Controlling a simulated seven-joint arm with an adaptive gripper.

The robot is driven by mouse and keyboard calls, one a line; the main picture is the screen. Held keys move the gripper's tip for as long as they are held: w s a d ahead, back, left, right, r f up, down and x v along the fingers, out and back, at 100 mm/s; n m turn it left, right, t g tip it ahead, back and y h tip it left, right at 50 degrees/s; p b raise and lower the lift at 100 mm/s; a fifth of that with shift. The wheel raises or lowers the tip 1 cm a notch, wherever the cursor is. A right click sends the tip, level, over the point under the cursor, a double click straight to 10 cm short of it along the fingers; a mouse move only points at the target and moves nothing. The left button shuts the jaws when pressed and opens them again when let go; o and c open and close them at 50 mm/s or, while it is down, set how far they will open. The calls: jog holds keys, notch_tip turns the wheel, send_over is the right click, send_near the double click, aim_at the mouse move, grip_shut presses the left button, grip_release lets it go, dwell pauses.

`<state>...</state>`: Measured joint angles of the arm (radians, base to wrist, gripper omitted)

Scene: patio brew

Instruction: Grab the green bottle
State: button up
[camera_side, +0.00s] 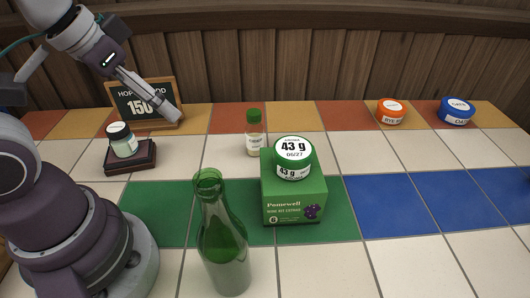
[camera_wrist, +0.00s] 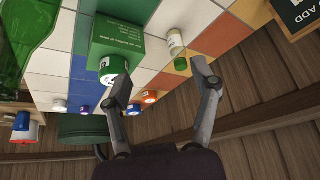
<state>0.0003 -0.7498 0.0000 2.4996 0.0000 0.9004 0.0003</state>
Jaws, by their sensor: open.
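The green bottle (camera_side: 222,243) is clear green glass, uncapped and upright on the tiles at the front of the side view. In the wrist view the green bottle (camera_wrist: 24,40) shows at the upper left edge, partly cut off. My gripper (camera_side: 174,112) is high at the upper left of the side view, behind and left of the bottle and well apart from it. In the wrist view my gripper (camera_wrist: 164,79) has its two fingers spread, with nothing held between them.
A green box (camera_side: 295,200) carries a green-lidded jar (camera_side: 292,158) right of the bottle. A small green-capped bottle (camera_side: 254,138) stands behind. A chalkboard sign (camera_side: 160,98) and a jar on a dark stand (camera_side: 131,159) are left. Orange (camera_side: 391,112) and blue (camera_side: 455,112) tubs sit far right.

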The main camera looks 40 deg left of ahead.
jog(key=d+r+m+g+h, duration=0.1)
jog(key=d+r+m+g, duration=0.25)
jog(key=d+m, duration=0.4)
notch_tip(320, 180, up, 4)
jog(key=m+g+y, duration=0.1)
jog(key=m+g, duration=0.1)
jog(key=m, duration=0.7)
send_over(210, 191)
jog(key=shift+m, duration=0.25)
jog(key=f, duration=0.3)
jog(key=a+f, duration=0.1)
jog(key=f, duration=0.5)
jog(key=shift+w+a+f, duration=0.15)
jog(key=shift+w+f, duration=0.15)
jog(key=shift+f, duration=0.15)
grip_shut()
